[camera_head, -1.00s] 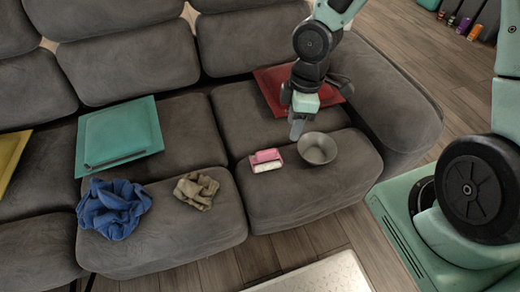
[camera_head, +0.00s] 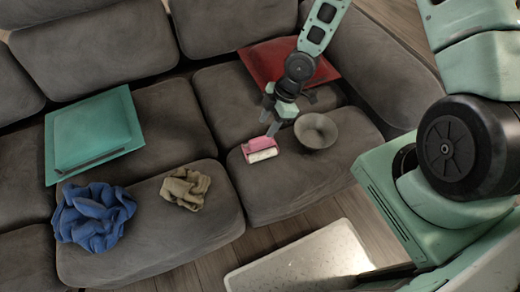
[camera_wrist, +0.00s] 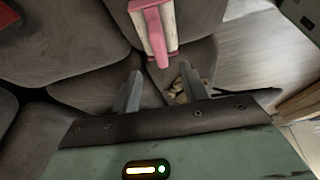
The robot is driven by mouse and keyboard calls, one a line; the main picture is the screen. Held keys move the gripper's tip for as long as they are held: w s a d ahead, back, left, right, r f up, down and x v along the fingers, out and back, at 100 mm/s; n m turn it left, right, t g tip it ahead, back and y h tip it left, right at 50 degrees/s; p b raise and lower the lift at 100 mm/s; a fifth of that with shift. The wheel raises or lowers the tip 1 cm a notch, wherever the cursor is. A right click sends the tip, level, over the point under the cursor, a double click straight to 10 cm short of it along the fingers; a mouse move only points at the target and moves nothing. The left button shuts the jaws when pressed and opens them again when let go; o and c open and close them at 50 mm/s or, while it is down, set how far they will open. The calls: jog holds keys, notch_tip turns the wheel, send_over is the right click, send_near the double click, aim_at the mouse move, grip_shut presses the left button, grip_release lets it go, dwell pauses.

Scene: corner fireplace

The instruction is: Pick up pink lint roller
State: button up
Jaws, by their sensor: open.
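The pink lint roller (camera_head: 259,146), with a white roll, lies on the right seat cushion of the grey sofa, left of a grey bowl. My gripper (camera_head: 268,128) is just above and behind it in the head view, pointing down. In the wrist view, the lint roller (camera_wrist: 153,28) is at the top centre, beyond the fingertips. My gripper (camera_wrist: 162,80) is open there, with nothing between its fingers. In the head view I cannot tell whether a finger touches the roller.
The grey bowl (camera_head: 316,131) stands close right of the roller. A red cushion (camera_head: 262,60) lies behind. A crumpled tan cloth (camera_head: 186,188), a blue cloth (camera_head: 93,216) and a teal cushion (camera_head: 92,135) lie to the left. The front of the right seat cushion (camera_head: 275,195) is clear.

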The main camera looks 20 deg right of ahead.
aim_at(260, 139)
jog(key=b+x, duration=0.1)
jog(key=x, duration=0.6)
jog(key=shift+f, duration=0.4)
grip_shut()
